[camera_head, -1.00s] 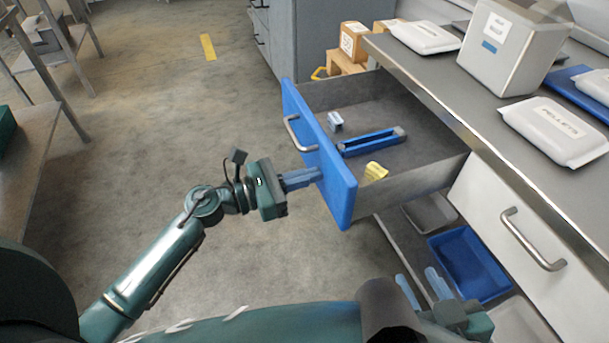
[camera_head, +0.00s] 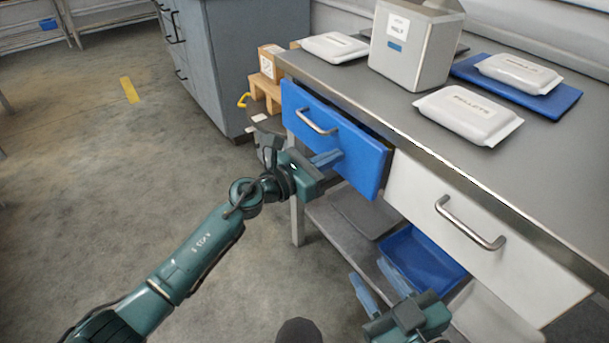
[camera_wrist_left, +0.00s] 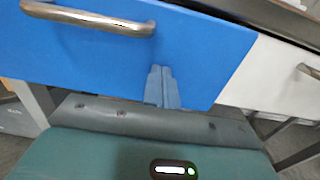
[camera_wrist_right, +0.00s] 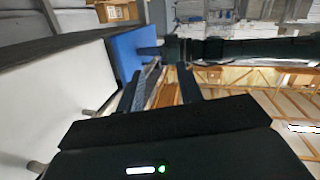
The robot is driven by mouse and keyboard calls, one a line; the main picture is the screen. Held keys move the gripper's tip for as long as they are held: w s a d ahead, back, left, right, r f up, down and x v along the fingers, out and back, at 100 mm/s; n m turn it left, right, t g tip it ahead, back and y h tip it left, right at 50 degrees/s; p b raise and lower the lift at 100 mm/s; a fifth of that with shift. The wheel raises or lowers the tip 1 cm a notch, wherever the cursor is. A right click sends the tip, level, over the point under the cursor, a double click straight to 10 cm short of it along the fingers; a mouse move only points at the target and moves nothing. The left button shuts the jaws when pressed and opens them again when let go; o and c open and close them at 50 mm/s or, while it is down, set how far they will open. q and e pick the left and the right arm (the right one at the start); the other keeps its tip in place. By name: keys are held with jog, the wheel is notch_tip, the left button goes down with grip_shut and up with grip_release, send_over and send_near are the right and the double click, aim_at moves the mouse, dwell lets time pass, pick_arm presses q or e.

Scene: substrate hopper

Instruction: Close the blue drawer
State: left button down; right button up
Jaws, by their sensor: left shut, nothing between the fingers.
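The blue drawer (camera_head: 362,155) is under the counter, its front standing slightly proud, with a thin dark gap behind its top edge. Its inside is hidden. It carries a metal handle (camera_head: 316,122). My left gripper (camera_head: 337,156) is shut and empty, its fingertips against or very near the blue front, below and right of the handle. In the left wrist view the closed fingers (camera_wrist_left: 160,72) meet the blue front (camera_wrist_left: 205,50). My right gripper (camera_head: 378,282) is open and empty, low in front of the lower shelf. The right wrist view shows its spread fingers (camera_wrist_right: 165,82).
A white drawer (camera_head: 470,215) with a handle is right of the blue one. A blue bin (camera_head: 425,262) sits on the shelf below. The counter holds a grey container (camera_head: 415,55) and white packages (camera_head: 468,114). A grey cabinet (camera_head: 245,55) is behind.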

pick_arm(q)
jog(key=b+x, duration=0.1)
jog(key=x, duration=0.2)
jog(key=shift+r, duration=0.15)
pick_arm(e)
jog(key=shift+a+r+n+t+y, duration=0.15)
jog(key=shift+a+n+t+y, duration=0.15)
jog(key=shift+a+t+y, duration=0.15)
pick_arm(q)
jog(key=shift+d+r, duration=0.1)
jog(key=shift+r, duration=0.05)
pick_arm(e)
jog(key=shift+s+d, duration=0.1)
